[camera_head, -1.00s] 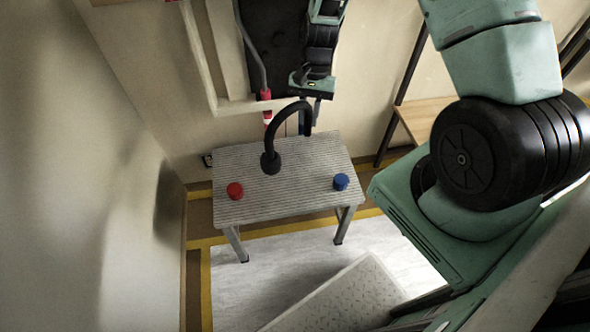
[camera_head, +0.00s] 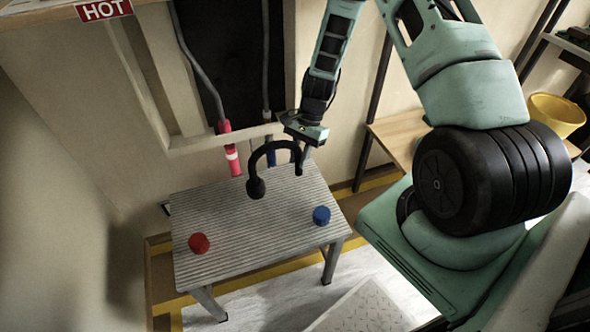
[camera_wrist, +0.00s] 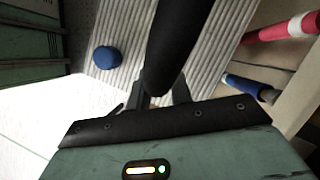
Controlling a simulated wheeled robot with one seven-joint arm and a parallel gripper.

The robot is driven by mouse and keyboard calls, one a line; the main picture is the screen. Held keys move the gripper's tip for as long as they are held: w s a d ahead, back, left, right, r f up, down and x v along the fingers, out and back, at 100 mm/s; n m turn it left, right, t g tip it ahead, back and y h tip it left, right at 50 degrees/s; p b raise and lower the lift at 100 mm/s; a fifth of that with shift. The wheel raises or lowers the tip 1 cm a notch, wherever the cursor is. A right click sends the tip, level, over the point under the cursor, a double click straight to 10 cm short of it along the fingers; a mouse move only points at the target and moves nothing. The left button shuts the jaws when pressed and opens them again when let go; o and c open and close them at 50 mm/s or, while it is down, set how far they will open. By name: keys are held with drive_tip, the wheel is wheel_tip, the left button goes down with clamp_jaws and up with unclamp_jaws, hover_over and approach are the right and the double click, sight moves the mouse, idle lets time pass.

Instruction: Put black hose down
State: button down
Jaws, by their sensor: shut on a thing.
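The black hose (camera_head: 257,158) is a thick curved tube with a rounded end that hangs down at its left. In the head view it appears over the back part of the grey ridged table (camera_head: 215,210); whether it touches the top is unclear. My gripper (camera_head: 303,146) is shut on the hose's right end, above the table's back edge. In the wrist view the hose (camera_wrist: 180,40) runs up from between the fingers (camera_wrist: 160,97) and hides part of the table.
A red cap (camera_head: 198,243) sits at the table's front left and a blue cap (camera_head: 322,215) at its right. Behind the table hang a red-ended pipe (camera_head: 230,150) and a blue-ended pipe (camera_head: 270,152). The middle of the tabletop is clear. A wooden shelf (camera_head: 400,135) stands right.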

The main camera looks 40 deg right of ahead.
drive_tip(key=shift+f, duration=1.9)
drive_tip(key=shift+f+b, duration=0.15)
drive_tip(key=shift+b, duration=0.15)
drive_tip(key=c, duration=1.3)
unclamp_jaws()
drive_tip(key=shift+o, duration=0.2)
